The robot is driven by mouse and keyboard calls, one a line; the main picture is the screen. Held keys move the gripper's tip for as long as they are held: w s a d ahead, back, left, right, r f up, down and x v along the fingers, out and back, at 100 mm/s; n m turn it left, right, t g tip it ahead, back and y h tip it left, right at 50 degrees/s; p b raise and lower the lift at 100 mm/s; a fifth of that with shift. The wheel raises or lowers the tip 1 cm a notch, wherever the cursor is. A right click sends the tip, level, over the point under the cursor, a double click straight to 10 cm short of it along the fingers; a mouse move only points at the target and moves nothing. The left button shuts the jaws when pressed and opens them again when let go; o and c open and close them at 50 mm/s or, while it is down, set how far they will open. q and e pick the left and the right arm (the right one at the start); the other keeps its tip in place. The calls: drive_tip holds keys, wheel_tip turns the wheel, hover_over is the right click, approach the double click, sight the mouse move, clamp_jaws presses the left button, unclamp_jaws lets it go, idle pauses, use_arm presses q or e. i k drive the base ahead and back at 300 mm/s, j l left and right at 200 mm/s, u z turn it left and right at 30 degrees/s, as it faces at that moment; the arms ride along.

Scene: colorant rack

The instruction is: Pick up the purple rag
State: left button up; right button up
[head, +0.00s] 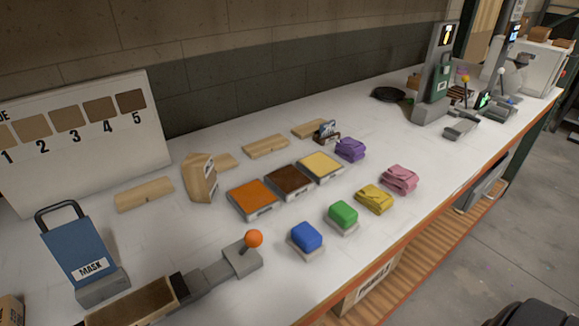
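The purple rag (349,150) lies folded on the white worktop, right of the yellow tray and the small card holder. It is in plain view with nothing on top of it. A pink rag (399,179) and a yellow rag (374,199) lie folded nearer the front edge. Neither of my grippers shows in the head view.
Orange (252,199), brown (290,182) and yellow (321,167) trays stand left of the purple rag. A card holder (327,132) is close beside it.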

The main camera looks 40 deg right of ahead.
sight(350, 150)
drive_tip(key=z, duration=1.55)
drive_tip(key=l+u, duration=1)
drive_tip(key=l, duration=0.15)
drive_tip(key=k+l+u, duration=0.15)
drive_tip(key=l+u, duration=0.35)
